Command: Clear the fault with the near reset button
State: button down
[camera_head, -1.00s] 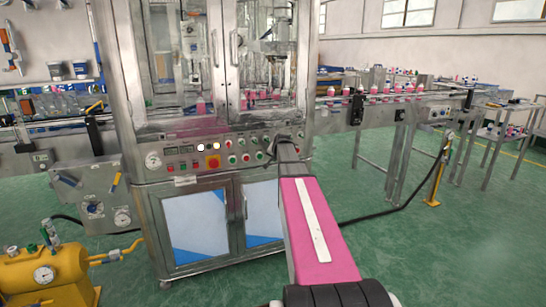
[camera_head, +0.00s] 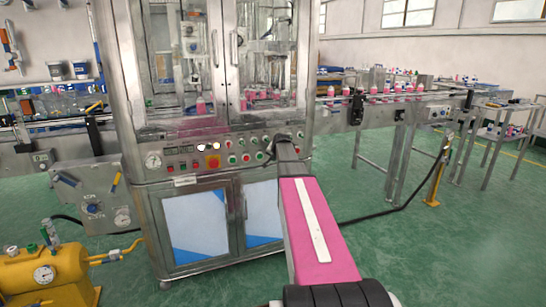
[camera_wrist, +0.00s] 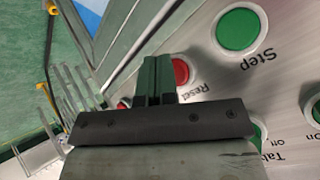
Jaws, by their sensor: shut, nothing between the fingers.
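The red reset button (camera_wrist: 180,72), labelled "Reset", shows in the wrist view just right of my fingertips. Part of it is hidden behind the fingers. My gripper (camera_wrist: 157,66) is shut and empty, its dark fingers side by side over the panel beside the button. Whether the tips touch the panel or the button's edge cannot be told. In the head view my gripper (camera_head: 269,153) is at the right part of the machine's control panel (camera_head: 222,171), and my arm hides what lies behind it there.
A green "Step" button (camera_wrist: 238,30) is right of the reset button. Another red button (camera_wrist: 123,103) shows partly at my gripper's left. A green button (camera_wrist: 316,110) is at the right edge. The glass-doored machine (camera_head: 215,70) stands behind the panel. Green floor (camera_head: 440,240) is free at right.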

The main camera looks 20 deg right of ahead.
jog(key=shift+w, duration=0.4)
dwell(0.6)
jog(key=shift+s, duration=0.1)
dwell(0.3)
jog(key=shift+s, duration=0.7)
jog(key=s, duration=0.5)
jog(key=shift+d, duration=0.1)
dwell(0.6)
jog(key=s+a+f+n+g, duration=0.2)
jog(key=s+a+f+g, duration=0.1)
jog(key=s+a+f, duration=0.4)
jog(key=s+a+f+n+g, duration=0.3)
jog(key=s+a+f, duration=0.4)
jog(key=s, duration=0.7)
jog(key=s+a+f+n+g, duration=0.2)
jog(key=s+a+f+n, duration=0.1)
jog(key=s+a+f, duration=0.4)
jog(key=s+a, duration=0.2)
jog(key=s, duration=0.1)
jog(key=shift+s+f+g+y, duration=0.2)
jog(key=shift+s+g+y, duration=0.1)
jog(key=shift+s+g, duration=0.1)
